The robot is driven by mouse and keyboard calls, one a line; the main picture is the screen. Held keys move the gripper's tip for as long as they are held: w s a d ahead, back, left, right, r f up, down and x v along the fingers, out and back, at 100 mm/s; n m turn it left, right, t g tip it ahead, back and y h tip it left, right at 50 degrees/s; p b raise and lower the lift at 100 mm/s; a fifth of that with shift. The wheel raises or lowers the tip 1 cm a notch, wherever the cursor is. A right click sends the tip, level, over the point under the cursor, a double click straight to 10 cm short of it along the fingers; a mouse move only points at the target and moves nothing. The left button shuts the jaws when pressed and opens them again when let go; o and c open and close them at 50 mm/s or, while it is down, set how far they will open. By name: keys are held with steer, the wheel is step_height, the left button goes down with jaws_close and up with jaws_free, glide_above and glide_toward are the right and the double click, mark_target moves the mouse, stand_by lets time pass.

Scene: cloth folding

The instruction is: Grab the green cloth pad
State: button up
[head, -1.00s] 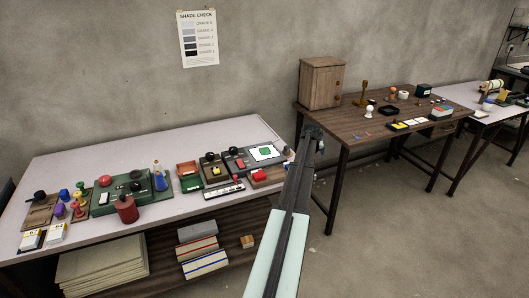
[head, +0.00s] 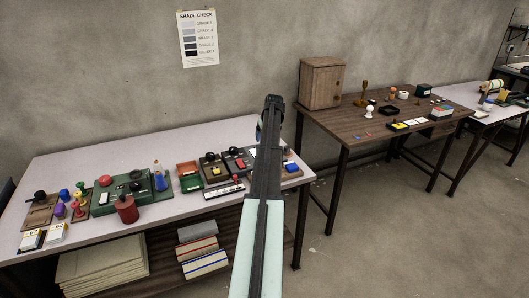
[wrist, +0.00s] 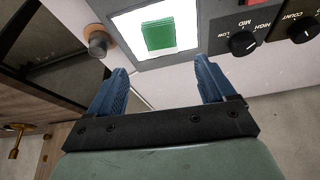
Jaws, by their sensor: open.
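The green cloth pad (wrist: 159,36) lies on a white panel (wrist: 190,18) in a grey frame, near the top of the wrist view. It is a small green square with a pale lower edge. My gripper (wrist: 161,68) is open, its two blue fingers apart with nothing between them. The pad shows past the fingertips, roughly centred between them and apart from them. In the head view my arm covers the pad and most of the panel, and only a bit of a blue finger shows beside the arm's end.
Dials (wrist: 244,42) sit right of the panel and a round knob (wrist: 98,43) sits left of it. In the head view, boxes and stamps crowd the pale table (head: 90,160). A brown table (head: 345,125) with a wooden cabinet (head: 322,82) stands to the right.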

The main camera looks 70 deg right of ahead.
steer(key=shift+x, duration=4.3)
steer(key=shift+a, duration=0.25)
steer(key=shift+c, duration=0.3)
steer(key=c, duration=1.1)
